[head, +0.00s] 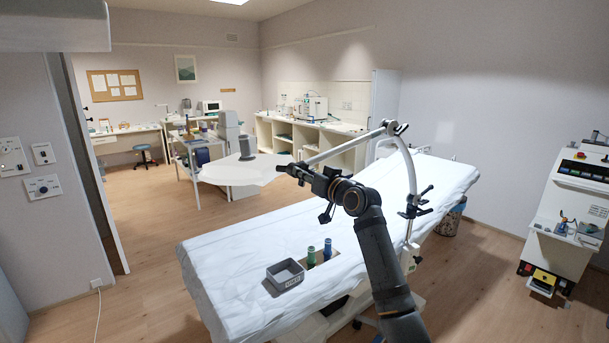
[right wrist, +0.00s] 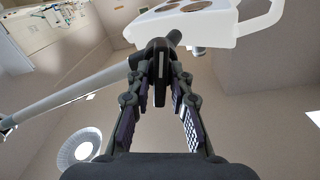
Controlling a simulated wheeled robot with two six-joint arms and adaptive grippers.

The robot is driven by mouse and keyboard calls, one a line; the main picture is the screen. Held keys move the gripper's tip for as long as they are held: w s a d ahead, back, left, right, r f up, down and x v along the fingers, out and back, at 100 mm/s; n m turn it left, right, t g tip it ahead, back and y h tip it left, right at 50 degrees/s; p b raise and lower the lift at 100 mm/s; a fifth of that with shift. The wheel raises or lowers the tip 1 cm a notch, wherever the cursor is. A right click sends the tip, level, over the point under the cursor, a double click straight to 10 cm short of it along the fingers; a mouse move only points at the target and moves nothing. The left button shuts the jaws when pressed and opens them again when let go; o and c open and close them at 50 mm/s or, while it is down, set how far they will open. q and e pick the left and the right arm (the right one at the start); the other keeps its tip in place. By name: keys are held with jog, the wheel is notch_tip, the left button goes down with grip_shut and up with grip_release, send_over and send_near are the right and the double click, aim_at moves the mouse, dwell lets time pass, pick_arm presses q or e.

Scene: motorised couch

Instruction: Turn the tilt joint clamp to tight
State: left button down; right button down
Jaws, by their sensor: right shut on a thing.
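The lamp head is a white disc (head: 228,172) above the couch's left part. In the right wrist view its white housing (right wrist: 195,15) shows brown round lenses and a loop handle. It joins a pale arm (head: 345,145) at a dark joint. The tilt joint clamp (right wrist: 158,62), a black part with a pale stripe, is at this joint. My right gripper (head: 299,171) reaches the joint from the right; in the right wrist view its fingers (right wrist: 158,76) are shut on the clamp from both sides. The clamp's far side is hidden. My left gripper is not in view.
The couch (head: 235,245) lies below with a white cover. A grey tray (head: 285,273) and green and blue bottles (head: 311,255) are on it. A curved pole (head: 410,180) with a black bracket rises behind my right arm. A machine (head: 570,220) stands at right.

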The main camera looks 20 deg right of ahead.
jog(key=c, duration=1.2)
grip_release()
jog(key=v, duration=1.2)
